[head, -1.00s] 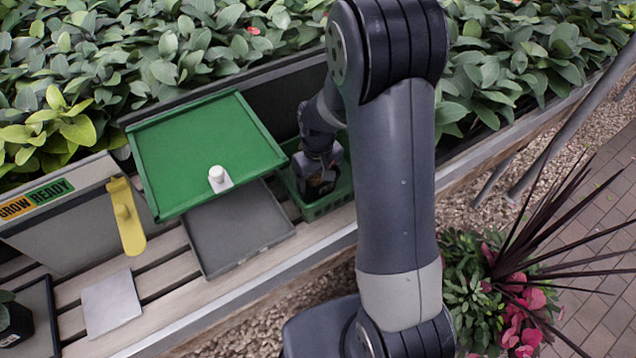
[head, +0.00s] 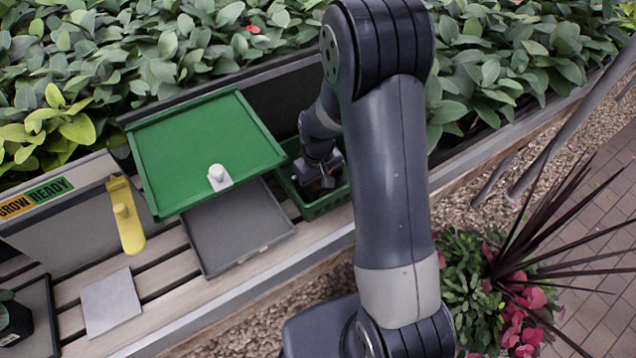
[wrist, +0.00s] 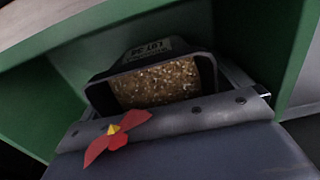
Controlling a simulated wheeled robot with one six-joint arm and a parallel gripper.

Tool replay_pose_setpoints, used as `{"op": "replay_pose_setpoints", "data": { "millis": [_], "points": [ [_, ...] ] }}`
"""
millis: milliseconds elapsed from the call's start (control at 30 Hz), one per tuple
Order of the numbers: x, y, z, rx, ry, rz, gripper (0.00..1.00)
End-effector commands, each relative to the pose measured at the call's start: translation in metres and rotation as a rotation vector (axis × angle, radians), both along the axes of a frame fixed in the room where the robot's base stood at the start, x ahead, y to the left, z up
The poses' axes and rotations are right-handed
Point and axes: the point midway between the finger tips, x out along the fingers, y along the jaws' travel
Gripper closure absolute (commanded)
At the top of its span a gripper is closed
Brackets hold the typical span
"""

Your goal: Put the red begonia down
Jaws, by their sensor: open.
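The red begonia shows in the wrist view as a black pot (wrist: 205,68) of brown soil with a white label. A red flower with a yellow centre (wrist: 113,134) lies in front of it, over my gripper's grey body. The pot is inside a green crate (head: 325,208) on the slatted bench. My gripper (head: 322,181) is open and reaches down into the crate, its fingers around or beside the pot. The pot's base is hidden, so I cannot tell whether it rests flat. In the head view the pot is mostly hidden.
A green lid-like tray (head: 200,145) with a white knob (head: 217,173) is left of the crate, above a grey tray (head: 240,240). Dense leaves line the back.

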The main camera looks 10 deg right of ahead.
Motion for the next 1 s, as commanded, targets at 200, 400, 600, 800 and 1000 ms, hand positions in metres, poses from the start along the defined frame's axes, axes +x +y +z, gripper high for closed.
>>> {"op": "replay_pose_setpoints", "data": {
  "millis": [200,400,600,800,1000],
  "points": [
    [0.001,0.000,0.012,0.000,-0.003,0.000,0.03],
    [0.002,0.000,0.050,0.000,-0.007,0.000,0.03],
    [0.001,0.000,0.092,0.001,-0.006,0.000,0.03],
    [0.000,0.000,0.117,0.001,-0.002,0.000,0.03],
    [0.000,0.000,0.123,0.000,0.000,0.000,0.03]
  ]
}}
